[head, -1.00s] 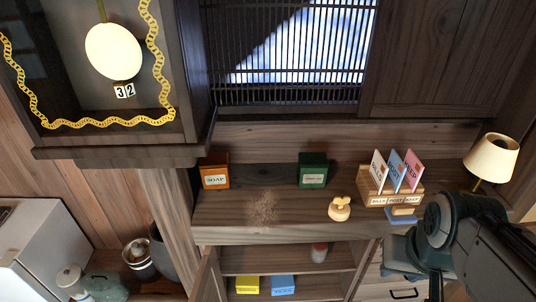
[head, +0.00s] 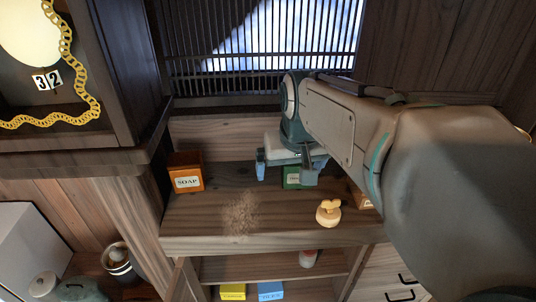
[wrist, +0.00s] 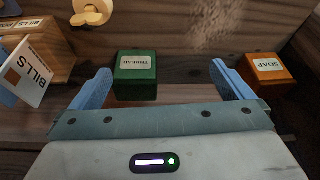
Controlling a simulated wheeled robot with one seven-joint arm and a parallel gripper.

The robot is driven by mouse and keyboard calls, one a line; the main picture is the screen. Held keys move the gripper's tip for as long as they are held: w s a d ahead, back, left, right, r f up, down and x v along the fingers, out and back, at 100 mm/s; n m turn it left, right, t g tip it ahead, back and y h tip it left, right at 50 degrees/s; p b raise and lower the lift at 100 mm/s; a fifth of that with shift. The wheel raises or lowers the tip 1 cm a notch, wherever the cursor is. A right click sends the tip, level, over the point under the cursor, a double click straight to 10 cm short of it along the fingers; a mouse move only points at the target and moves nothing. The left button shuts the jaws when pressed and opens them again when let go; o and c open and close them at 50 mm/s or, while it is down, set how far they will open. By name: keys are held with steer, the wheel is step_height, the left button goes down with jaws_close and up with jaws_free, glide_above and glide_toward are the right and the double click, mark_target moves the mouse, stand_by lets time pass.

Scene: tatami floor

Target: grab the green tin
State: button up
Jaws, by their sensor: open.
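The green tin (head: 292,178) stands on the wooden shelf, a box with a white label, partly hidden behind my gripper in the head view. My gripper (head: 290,172) is open with two blue fingers, reaching over the shelf at the tin. In the wrist view the green tin (wrist: 135,75) shows between the spread fingers of my gripper (wrist: 163,85), nearer the left finger. A wide gap lies between the tin and the right finger. Nothing is held.
An orange soap tin (head: 186,172) stands to the left on the shelf; it is beyond the right finger in the wrist view (wrist: 267,70). A wooden knobbed object (head: 328,213) sits near the front edge. A card holder (wrist: 45,55) with a bills card (wrist: 28,72) is close by the left finger.

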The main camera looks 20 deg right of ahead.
steer(key=m+b, duration=0.1)
steer(key=b, duration=0.2)
glide_toward(297, 166)
steer(key=d, duration=0.1)
steer(key=shift+m+h, duration=0.3)
steer(key=shift+h, duration=0.1)
steer(key=x, duration=0.7)
steer(key=shift+w+d+f, duration=0.1)
steer(key=shift+w+f, duration=0.05)
steer(key=shift+w, duration=0.35)
steer(key=shift+t, duration=0.3)
steer(key=shift+a+p+x, duration=0.15)
steer(key=shift+x, duration=1.4)
steer(key=shift+a+p+x, duration=0.15)
steer(key=shift+x, duration=1.4)
steer(key=shift+w, duration=0.2)
steer(key=c, duration=1.2)
